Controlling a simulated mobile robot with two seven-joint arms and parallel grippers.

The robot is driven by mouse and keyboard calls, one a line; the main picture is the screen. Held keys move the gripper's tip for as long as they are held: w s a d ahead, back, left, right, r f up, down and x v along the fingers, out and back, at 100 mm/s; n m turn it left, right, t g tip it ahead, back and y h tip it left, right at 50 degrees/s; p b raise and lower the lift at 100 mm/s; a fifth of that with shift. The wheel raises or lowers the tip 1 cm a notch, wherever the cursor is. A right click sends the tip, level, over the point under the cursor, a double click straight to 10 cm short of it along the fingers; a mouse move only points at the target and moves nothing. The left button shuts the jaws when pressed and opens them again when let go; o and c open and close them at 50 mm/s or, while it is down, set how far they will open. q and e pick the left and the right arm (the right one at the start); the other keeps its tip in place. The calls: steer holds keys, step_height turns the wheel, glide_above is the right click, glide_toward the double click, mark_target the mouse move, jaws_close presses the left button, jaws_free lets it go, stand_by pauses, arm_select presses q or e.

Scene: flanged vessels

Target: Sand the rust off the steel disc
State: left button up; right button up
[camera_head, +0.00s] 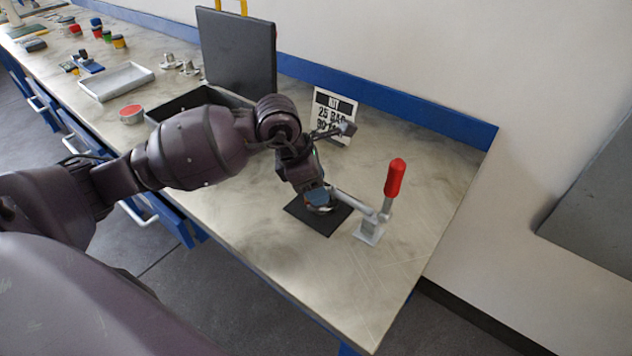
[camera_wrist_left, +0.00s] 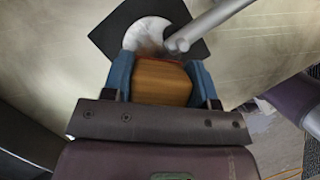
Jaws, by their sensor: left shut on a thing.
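The steel disc (camera_wrist_left: 146,32) lies on a black mat (camera_wrist_left: 104,38). In the left wrist view it looks pale and bright, with a brownish patch near the block. A toggle clamp (camera_head: 385,205) with a red handle reaches its arm over the disc; the arm tip shows in the left wrist view (camera_wrist_left: 200,28). My left gripper (camera_head: 319,198) is over the disc. Its blue fingers are shut on a wood-coloured block (camera_wrist_left: 162,82) at the disc's near edge. Whether the block touches the disc I cannot tell. In the head view the gripper hides most of the disc. My right gripper is not in view.
A dark upright panel (camera_head: 238,50), a dark tray (camera_head: 165,107), a red-topped round tin (camera_head: 131,113) and a light tray (camera_head: 112,82) stand to the left. The bench right of the clamp is clear up to its edge.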

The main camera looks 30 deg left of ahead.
arm_select(q)
steer(key=shift+f, duration=0.3)
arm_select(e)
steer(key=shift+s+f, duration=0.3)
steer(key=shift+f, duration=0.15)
arm_select(q)
steer(key=shift+f+b, duration=0.3)
steer(key=shift+f, duration=0.1)
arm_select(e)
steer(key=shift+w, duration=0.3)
arm_select(q)
steer(key=shift+f, duration=0.25)
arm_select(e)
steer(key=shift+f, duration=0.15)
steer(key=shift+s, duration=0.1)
